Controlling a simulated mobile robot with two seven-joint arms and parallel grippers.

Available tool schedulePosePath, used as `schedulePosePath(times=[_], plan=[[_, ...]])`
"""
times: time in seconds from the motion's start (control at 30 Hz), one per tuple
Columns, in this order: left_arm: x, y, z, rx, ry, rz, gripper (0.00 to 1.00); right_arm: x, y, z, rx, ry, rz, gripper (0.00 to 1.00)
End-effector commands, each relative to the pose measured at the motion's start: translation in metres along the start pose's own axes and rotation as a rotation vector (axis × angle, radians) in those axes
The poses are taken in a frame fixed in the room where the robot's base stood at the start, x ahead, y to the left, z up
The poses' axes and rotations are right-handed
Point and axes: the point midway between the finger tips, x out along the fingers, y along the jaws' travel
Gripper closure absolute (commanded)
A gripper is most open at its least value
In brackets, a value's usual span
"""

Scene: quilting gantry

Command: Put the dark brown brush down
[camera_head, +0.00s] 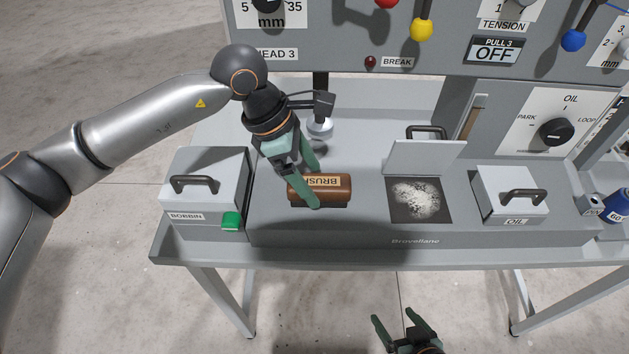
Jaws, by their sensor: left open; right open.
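The dark brown brush (335,190), with a tan label reading BRUSH, lies on the grey table top left of the middle. My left gripper (315,190) is open, with its green fingers at the brush; one finger crosses in front of its left part and the other is near its far side. Whether the fingers touch the brush I cannot tell. My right gripper (393,318) is open and empty, low in the picture in front of the table.
A BOBBIN box (205,165) stands left, with a green block (231,220) at its front. Right of the brush is a dark square opening with white lint (416,199) and a raised lid (425,157). An OIL box (508,187) stands right. The control panel (340,50) rises behind.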

Motion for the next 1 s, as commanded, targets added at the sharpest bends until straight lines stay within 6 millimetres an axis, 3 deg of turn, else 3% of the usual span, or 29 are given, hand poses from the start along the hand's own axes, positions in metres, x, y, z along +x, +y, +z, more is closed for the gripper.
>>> schedulePosePath(times=[0.2,0.43,0.6,1.0], plan=[[-0.050,0.001,0.000,0.000,0.000,0.005,0.13,0.004,0.000,0.005,0.000,-0.001,0.000,0.13],[-0.087,0.000,0.000,0.000,-0.001,0.002,0.13,0.006,0.001,0.007,0.000,-0.001,0.000,0.13],[-0.097,-0.001,0.000,0.001,0.000,0.000,0.13,0.007,0.001,0.008,0.000,-0.002,0.000,0.13],[-0.098,-0.001,0.000,0.001,0.000,-0.001,0.13,0.006,0.001,0.008,-0.001,-0.002,0.000,0.13]])
